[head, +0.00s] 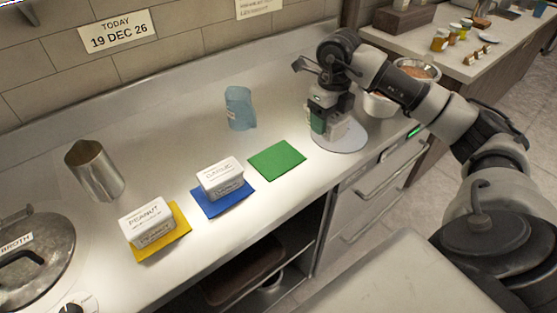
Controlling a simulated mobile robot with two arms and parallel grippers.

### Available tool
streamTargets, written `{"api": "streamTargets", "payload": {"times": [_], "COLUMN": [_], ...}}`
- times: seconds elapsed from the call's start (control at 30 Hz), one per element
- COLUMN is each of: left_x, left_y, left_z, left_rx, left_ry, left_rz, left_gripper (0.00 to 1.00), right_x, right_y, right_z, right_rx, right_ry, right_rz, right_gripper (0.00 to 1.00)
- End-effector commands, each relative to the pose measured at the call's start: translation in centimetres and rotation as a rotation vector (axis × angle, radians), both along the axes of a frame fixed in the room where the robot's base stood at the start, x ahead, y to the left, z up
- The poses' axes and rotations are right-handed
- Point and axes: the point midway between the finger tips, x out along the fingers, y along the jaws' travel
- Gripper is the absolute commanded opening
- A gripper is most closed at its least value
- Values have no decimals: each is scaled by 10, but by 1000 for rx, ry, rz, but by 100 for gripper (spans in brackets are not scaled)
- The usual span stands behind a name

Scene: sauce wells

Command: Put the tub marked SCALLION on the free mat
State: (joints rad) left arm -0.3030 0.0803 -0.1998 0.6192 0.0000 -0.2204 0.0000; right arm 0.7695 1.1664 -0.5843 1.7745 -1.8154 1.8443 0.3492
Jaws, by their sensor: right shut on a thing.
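My right gripper (328,107) points down and is shut on a pale tub (336,133). The tub is at the round grey board (352,143), and I cannot tell whether it touches it. The gripper covers much of this tub, and I cannot read its label. The green mat (277,160) is bare and lies left of the tub. A white tub marked GARLIC (221,176) sits on the blue mat (213,211). A white tub marked PEANUT (147,219) sits on the yellow mat (178,236). My left gripper is out of view.
A translucent blue cup (239,108) stands behind the green mat. A metal pitcher (95,170) and a lidded BROTH pot (35,262) are at the left. Bowls (380,104) stand behind my right arm. The counter between the cup and the green mat is clear.

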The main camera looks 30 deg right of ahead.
Motion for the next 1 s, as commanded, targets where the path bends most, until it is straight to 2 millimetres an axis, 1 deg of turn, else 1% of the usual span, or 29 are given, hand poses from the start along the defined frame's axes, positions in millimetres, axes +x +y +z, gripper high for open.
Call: {"api": "streamTargets", "payload": {"times": [0.07,0.3,0.4,0.5,0.6,0.73,0.9,1.0], "left_x": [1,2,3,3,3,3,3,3], "left_y": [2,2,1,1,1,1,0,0], "left_z": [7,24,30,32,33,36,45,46], "left_rx": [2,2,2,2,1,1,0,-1], "left_ry": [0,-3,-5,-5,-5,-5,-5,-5], "left_rz": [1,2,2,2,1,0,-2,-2], "left_gripper": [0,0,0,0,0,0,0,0], "right_x": [7,37,48,56,59,60,59,59], "right_y": [13,60,77,87,92,93,94,93], "right_z": [-5,-36,-49,-58,-63,-71,-95,-104], "right_rx": [6,6,6,4,2,1,2,1], "right_ry": [0,0,-1,-1,-2,-1,2,-1], "right_rz": [-1,1,1,0,0,-1,0,-1], "right_gripper": [29,29,29,29,29,29,29,29]}}
